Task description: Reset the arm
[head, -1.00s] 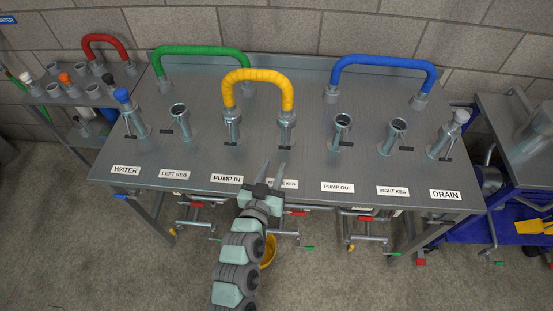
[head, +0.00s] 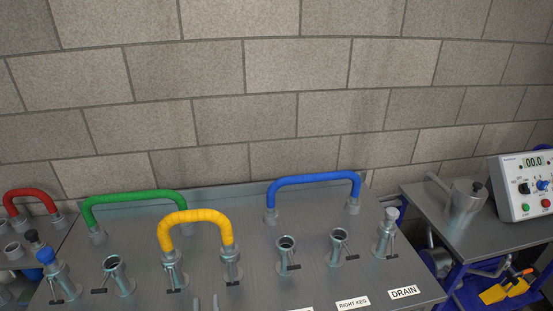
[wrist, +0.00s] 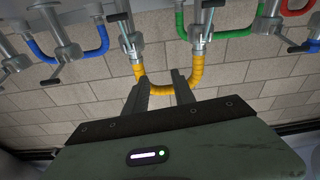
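My gripper shows only as two fingertips (head: 205,303) at the bottom edge of the head view. In the wrist view my gripper (wrist: 161,85) has its two fingers apart with nothing held between them. The yellow hose (head: 195,216) arches between two upright ports on the steel table. In the wrist view the yellow hose (wrist: 162,92) appears beyond the fingers, in line with the gap. The rest of my arm is out of the head view.
A green hose (head: 133,196) and blue hose (head: 312,180) stand at the table's back. A red hose (head: 30,194) is far left. Capped and open ports line the steel table (head: 330,270).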

